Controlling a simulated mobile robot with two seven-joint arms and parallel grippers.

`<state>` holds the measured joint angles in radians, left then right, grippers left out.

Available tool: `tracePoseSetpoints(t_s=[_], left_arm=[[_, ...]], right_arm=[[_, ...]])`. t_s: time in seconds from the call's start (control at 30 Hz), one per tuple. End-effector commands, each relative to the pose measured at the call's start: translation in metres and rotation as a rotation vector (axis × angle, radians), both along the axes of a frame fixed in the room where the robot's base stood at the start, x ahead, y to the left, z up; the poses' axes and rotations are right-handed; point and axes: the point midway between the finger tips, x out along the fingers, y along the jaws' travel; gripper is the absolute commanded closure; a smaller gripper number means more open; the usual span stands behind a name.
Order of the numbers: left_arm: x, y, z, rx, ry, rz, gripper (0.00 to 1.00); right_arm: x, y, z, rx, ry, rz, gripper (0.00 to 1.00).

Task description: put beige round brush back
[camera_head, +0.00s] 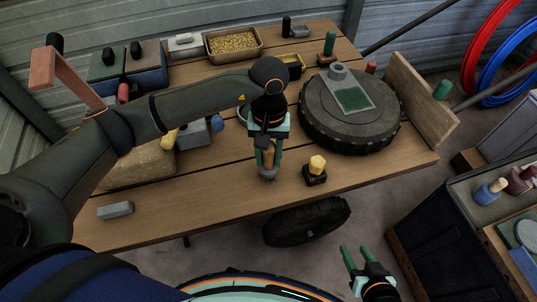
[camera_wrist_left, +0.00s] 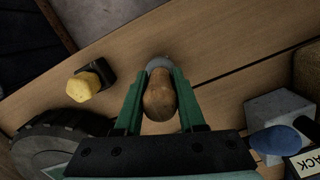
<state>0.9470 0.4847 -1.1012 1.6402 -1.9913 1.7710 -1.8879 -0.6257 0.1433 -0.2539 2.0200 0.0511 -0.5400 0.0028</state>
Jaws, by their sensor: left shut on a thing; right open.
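My left gripper (camera_head: 268,158) is over the front middle of the wooden table. Its green fingers are shut on a brown, rounded wooden handle (camera_wrist_left: 159,98) with a grey round end (camera_wrist_left: 158,63); in the head view this grey end (camera_head: 268,173) is low, close to the tabletop. I cannot tell whether it touches the table, or whether this is the beige round brush. A pale yellow knob on a black block (camera_head: 315,177) stands to its right; it also shows in the left wrist view (camera_wrist_left: 88,86). My right gripper (camera_head: 356,256) is open and empty, off the table's front edge.
A tyre-like black disc (camera_head: 320,120) fills the right of the table (camera_head: 210,205), beside an upright board (camera_head: 422,105). A grey block (camera_head: 115,210) lies front left. A tray of yellow grains (camera_head: 233,59) is at the back. A dark cabinet (camera_head: 440,240) stands at right.

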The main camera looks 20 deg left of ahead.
Motion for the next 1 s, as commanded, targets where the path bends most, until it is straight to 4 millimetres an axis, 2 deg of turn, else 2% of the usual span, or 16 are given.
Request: tracePoseSetpoints(t_s=[0.73, 0.77, 1.0], left_arm=[[0.0, 0.0, -0.01, 0.0, -0.001, 0.0, 1.0], [0.0, 0.0, -0.01, 0.0, -0.001, 0.0, 0.6], [0.0, 0.0, -0.01, 0.0, 0.0, 0.0, 0.33]], right_arm=[[-0.005, -0.001, -0.014, -0.001, 0.01, 0.0, 0.5], [-0.005, -0.001, -0.014, -0.001, 0.01, 0.0, 0.5], [-0.005, -0.001, -0.014, -0.001, 0.01, 0.0, 0.5]])
